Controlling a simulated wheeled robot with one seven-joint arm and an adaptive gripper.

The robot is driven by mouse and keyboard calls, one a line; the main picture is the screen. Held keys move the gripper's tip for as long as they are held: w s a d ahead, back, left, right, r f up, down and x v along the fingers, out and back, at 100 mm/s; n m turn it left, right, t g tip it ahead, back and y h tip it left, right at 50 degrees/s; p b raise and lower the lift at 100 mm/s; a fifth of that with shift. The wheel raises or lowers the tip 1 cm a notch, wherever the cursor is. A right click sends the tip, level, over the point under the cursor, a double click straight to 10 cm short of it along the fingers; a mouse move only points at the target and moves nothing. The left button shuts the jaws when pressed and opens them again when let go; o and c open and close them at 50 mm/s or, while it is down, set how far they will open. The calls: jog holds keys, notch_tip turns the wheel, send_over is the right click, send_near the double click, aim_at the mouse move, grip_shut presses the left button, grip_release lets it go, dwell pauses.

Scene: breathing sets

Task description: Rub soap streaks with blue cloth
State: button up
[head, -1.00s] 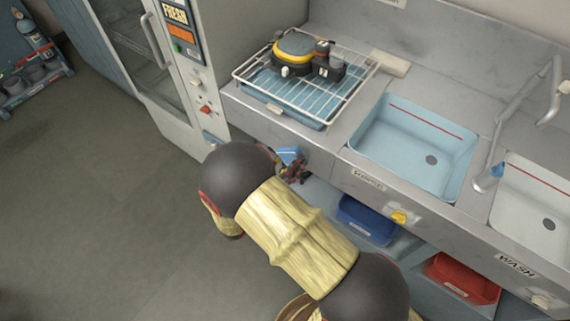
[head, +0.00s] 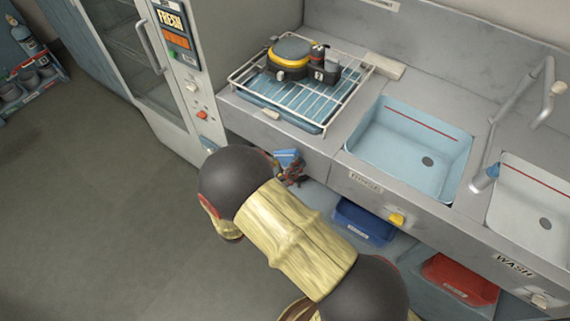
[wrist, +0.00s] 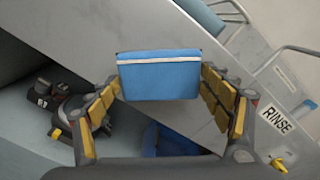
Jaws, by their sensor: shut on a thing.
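The blue cloth (wrist: 160,78) is a folded block with a white stripe, seen in the wrist view between the yellow-padded fingers of my gripper (wrist: 165,90). My gripper is shut on it. In the head view the blue cloth (head: 288,157) shows small beside my arm, with my gripper (head: 292,174) partly hidden, in front of the counter's front face below the drying rack. I cannot make out soap streaks in either view.
A wire rack (head: 262,98) with breathing gear (head: 290,58) on it stands on the counter. The light-blue rinse sink (head: 450,150) is right of it, then a white wash sink (head: 510,205). Blue bin (head: 362,222) and red bin (head: 460,277) sit below. A tall cabinet (head: 205,90) stands left.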

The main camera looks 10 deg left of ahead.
jog(key=shift+w+d, duration=0.2)
jog(key=shift+w, duration=0.35)
jog(key=d+p, duration=0.1)
jog(key=d, duration=0.1)
jog(key=s+d+p, duration=0.1)
jog(key=shift+s+d+r, duration=0.1)
jog(key=shift+s+d, duration=0.1)
jog(key=shift+d, duration=0.2)
jog(key=shift+a, duration=0.1)
jog(key=shift+w+a, duration=0.25)
jog(key=shift+a, duration=0.35)
jog(key=shift+w+a, duration=0.25)
jog(key=shift+a, duration=0.35)
jog(key=shift+w+a, duration=0.25)
jog(key=shift+a, duration=0.35)
jog(key=v, duration=0.6)
jog(key=shift+p, duration=0.4)
